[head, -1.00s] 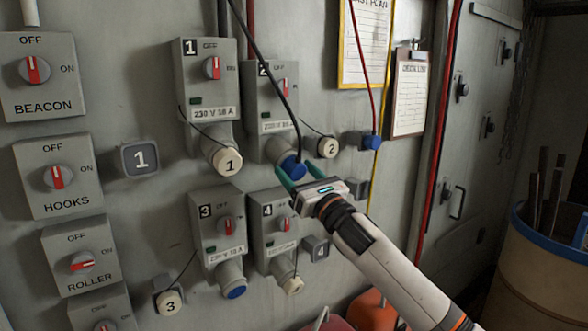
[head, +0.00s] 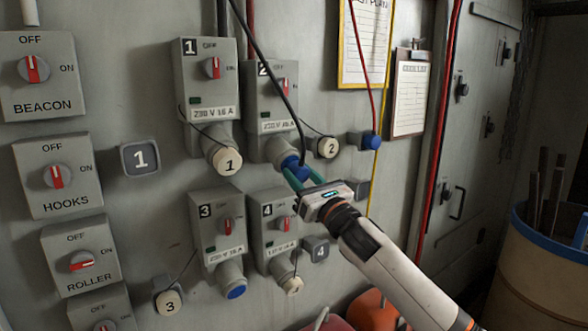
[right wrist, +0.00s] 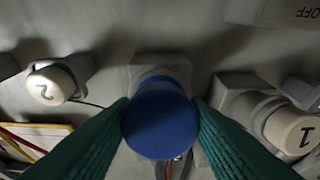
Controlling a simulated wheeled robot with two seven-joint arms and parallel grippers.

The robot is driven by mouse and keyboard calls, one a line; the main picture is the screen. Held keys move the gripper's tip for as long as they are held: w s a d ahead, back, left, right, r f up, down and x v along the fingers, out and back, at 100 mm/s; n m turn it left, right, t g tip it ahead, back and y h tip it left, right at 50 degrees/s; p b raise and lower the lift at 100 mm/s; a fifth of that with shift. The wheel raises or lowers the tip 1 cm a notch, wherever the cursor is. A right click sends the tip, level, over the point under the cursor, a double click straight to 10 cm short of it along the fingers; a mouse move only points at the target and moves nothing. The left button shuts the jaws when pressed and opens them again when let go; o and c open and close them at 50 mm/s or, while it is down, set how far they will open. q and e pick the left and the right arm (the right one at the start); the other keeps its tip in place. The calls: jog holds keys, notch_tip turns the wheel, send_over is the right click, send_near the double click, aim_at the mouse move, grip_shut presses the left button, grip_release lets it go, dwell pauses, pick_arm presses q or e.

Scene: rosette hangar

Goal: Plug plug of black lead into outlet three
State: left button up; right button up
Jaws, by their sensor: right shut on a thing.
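The black lead (head: 268,72) hangs from above and ends in a blue plug (head: 291,162). The plug is at the mouth of outlet two (head: 270,95); I cannot tell whether it is fully seated. My right gripper (head: 302,178) is shut on the plug from below right. In the right wrist view, the plug (right wrist: 160,118) sits between the green fingers. Outlet three (head: 217,228) is at lower left of the gripper, its blue-rimmed socket (head: 236,292) facing down and outward with no plug in it. Its cap (head: 168,302), marked 3, is off to the left. My left gripper is not in view.
Outlet one (head: 208,85) has its cap (head: 227,161) at its mouth. Outlet four (head: 274,225) is beside outlet three. A red lead's blue plug (head: 371,141) is at right. Switch boxes line the left; a barrel (head: 540,260) stands at far right.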

aim_at(302, 177)
jog(key=shift+v, duration=2.35)
